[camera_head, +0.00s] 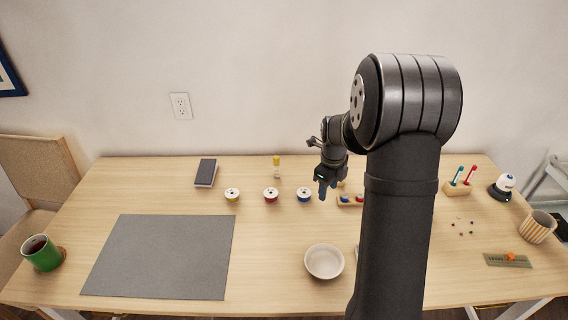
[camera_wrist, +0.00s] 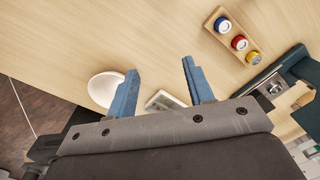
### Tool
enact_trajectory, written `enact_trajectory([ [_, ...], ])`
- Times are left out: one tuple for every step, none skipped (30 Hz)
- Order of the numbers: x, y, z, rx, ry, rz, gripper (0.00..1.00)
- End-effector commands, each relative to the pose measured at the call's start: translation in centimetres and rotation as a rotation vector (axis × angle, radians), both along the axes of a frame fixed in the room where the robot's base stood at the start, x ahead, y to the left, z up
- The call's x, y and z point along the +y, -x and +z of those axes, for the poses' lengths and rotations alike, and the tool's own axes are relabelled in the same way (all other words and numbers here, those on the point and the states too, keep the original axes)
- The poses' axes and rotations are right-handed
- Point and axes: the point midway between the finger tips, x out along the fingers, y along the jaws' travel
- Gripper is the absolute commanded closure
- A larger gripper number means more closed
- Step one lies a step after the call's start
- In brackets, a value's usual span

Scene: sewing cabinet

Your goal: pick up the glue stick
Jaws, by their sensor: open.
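A small upright stick with a yellow cap and pale body, which looks like the glue stick (camera_head: 276,166), stands near the table's back edge, left of my gripper. My gripper (camera_head: 323,190) hangs above the back middle of the table, to the right of the stick and apart from it. In the wrist view my gripper's blue fingers (camera_wrist: 159,68) are spread with nothing between them. The glue stick does not show in the wrist view.
A dark notebook (camera_head: 205,172) lies left. A wooden spool holder (camera_wrist: 235,36), white bowl (camera_head: 324,262) and grey mat (camera_head: 160,257) are on the table (camera_head: 270,230).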

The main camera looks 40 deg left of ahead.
Motion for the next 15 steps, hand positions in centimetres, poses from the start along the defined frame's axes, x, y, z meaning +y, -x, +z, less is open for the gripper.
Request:
enact_trajectory([
  [0.3, -0.2, -0.5, -0.024, -0.011, 0.056, 0.52],
  [0.6, -0.4, -0.8, -0.046, -0.02, 0.102, 0.52],
  [1.0, -0.7, -1.3, -0.08, -0.033, 0.176, 0.52],
  [1.3, -1.0, -1.7, -0.11, -0.042, 0.24, 0.52],
  [1.7, -1.3, -2.0, -0.144, -0.053, 0.307, 0.52],
  [2.3, -1.7, -2.5, -0.193, -0.063, 0.404, 0.52],
  [2.7, -1.9, -2.8, -0.23, -0.071, 0.477, 0.52],
  [3.1, -2.2, -3.1, -0.268, -0.076, 0.549, 0.52],
  [3.7, -2.4, -3.4, -0.321, -0.081, 0.648, 0.52],
  [4.2, -2.6, -3.6, -0.36, -0.083, 0.72, 0.52],
  [4.6, -2.7, -3.8, -0.399, -0.082, 0.793, 0.52],
  [5.2, -2.9, -4.0, -0.455, -0.081, 0.89, 0.52],
  [5.7, -2.9, -4.1, -0.498, -0.078, 0.961, 0.52],
  [6.1, -3.0, -4.2, -0.54, -0.073, 1.032, 0.52],
  [6.8, -3.0, -4.3, -0.599, -0.064, 1.128, 0.52],
])
